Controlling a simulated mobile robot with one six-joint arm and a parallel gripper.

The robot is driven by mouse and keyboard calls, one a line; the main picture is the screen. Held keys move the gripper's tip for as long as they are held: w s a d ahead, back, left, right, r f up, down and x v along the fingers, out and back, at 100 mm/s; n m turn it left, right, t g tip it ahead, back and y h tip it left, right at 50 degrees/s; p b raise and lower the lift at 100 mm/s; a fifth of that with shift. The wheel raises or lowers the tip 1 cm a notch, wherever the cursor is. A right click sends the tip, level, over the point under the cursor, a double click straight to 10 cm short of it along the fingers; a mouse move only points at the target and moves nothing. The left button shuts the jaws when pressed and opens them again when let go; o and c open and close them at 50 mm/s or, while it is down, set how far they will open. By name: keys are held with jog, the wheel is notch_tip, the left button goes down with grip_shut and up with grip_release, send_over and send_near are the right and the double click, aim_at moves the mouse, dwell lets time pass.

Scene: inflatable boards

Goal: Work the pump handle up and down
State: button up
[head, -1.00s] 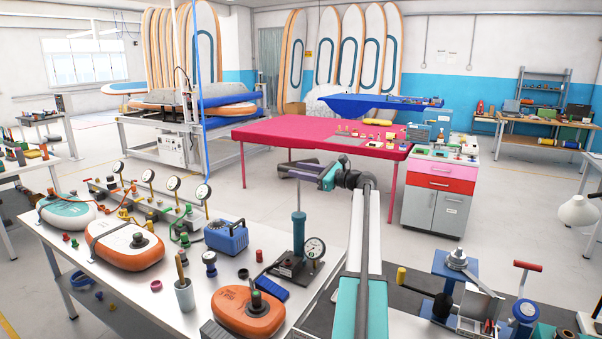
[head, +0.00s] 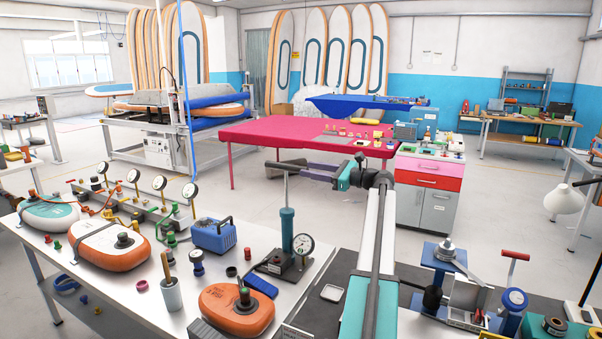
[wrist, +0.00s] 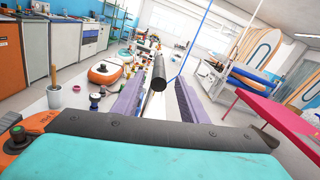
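The pump (head: 287,228) stands upright near the right part of the white workbench, with a teal barrel, a thin rod and a dark T-shaped handle (head: 285,166) raised well above the barrel. A round gauge (head: 303,244) sits beside it. My gripper (head: 314,170) is level with the handle, just to its right. In the wrist view my gripper's two purple fingers (wrist: 158,100) are spread apart, with nothing clamped. The handle (wrist: 159,72) shows end-on as a dark round bar ahead, in line with the gap. I cannot tell whether the fingertips overlap it.
On the white bench (head: 130,295) are orange inflatable boards, a blue pump box (head: 213,235), a brush pot (head: 170,293) and several gauges. A pink table (head: 260,133) stands behind. A clamp fixture (head: 465,295) sits at right. The air around the handle is clear.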

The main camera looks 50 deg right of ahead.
jog(key=v, duration=0.4)
jog(key=shift+b, duration=0.35)
jog(key=shift+s, duration=0.1)
